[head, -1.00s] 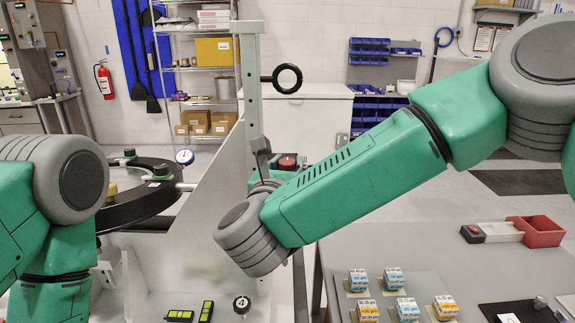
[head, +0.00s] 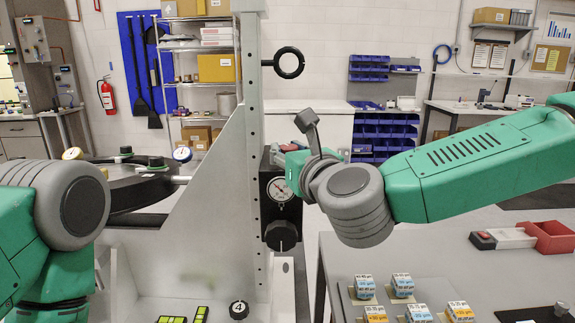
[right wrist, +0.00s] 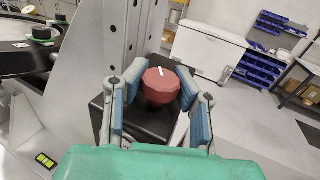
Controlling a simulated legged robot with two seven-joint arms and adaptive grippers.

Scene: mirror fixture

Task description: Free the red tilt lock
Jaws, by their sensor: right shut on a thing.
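The red tilt lock (right wrist: 160,86) is a faceted red knob with a white mark, on a black block beside the grey upright (right wrist: 143,30). My right gripper (right wrist: 160,70) has its blue-padded fingers on both sides of the knob and is shut on it. In the head view the right gripper (head: 280,156) is beside the upright (head: 252,130), above a dial gauge (head: 280,189) and a black knob (head: 282,232). The red knob is mostly hidden there. My left arm shows at the left; its gripper is out of view.
A black ring (head: 289,62) sticks out from the upright. A round black turntable (head: 140,190) stands at the left. A grey table (head: 420,250) at the right holds several labelled blocks and a red bin (head: 548,237). A knob marked 4 (head: 239,310) is low in front.

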